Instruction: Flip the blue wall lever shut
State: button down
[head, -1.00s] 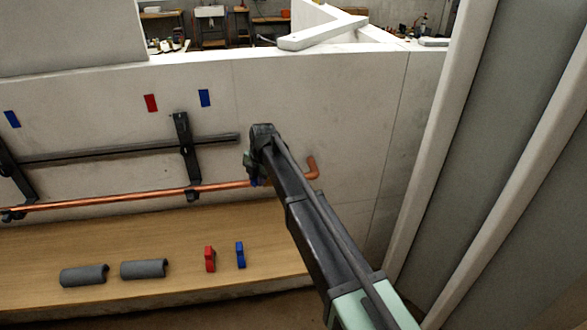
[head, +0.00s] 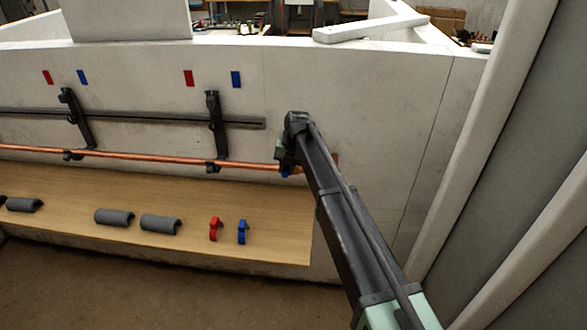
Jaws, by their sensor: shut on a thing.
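A small bit of blue (head: 285,174), which looks like the wall lever, shows at the right part of the copper pipe (head: 190,160), just under my gripper (head: 284,163). My gripper is at the pipe, in front of the wall, and is shut on the blue lever. My gripper and arm hide most of the lever, so its angle cannot be told. The fingertips are small and dark here.
A wooden bench (head: 280,225) below the pipe bears a red clip (head: 215,229), a blue clip (head: 242,232) and several grey half-shells (head: 115,217). Dark brackets (head: 217,125) hold a rail (head: 145,115) on the wall. A ribbed panel (head: 480,160) stands close at right.

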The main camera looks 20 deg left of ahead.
jog(key=shift+d, duration=0.1)
dwell(0.4)
jog(key=c, duration=0.9)
grip_release()
jog(key=shift+c, duration=0.2)
notch_tip(320, 180, up, 11)
jog(key=d+p, duration=0.2)
jog(key=p, duration=0.8)
jog(key=shift+w+f+p, duration=0.2)
jog(key=shift+w+p, duration=0.1)
